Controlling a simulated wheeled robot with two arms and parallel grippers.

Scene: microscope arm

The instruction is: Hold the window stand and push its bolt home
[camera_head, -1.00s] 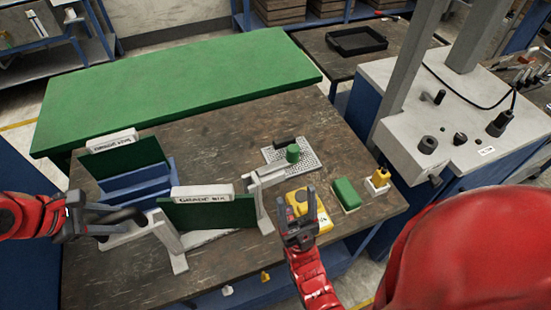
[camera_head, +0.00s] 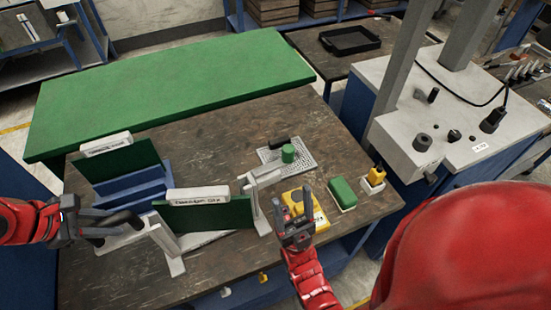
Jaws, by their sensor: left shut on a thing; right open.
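The window stand is a grey frame with an upright leg (camera_head: 167,246) on the left and another upright (camera_head: 258,207) on the right. A dark green panel (camera_head: 205,217) with a white labelled top strip stands between them. My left gripper (camera_head: 118,226) is shut on a grey part at the stand's left end, beside a dark rounded piece; its fingers hide much of the part. A grey bar (camera_head: 264,179) reaches from the right upright toward a green cylinder (camera_head: 288,153). I cannot tell which piece is the bolt. My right gripper (camera_head: 290,214) is open, in front of a yellow box (camera_head: 318,217).
A perforated plate (camera_head: 303,162) lies under the green cylinder. A green block (camera_head: 342,194) and a small holder with a yellow piece (camera_head: 375,177) stand to the right. Blue racks (camera_head: 135,189) and another green panel are behind the stand. The far right of the table meets a grey machine (camera_head: 403,155).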

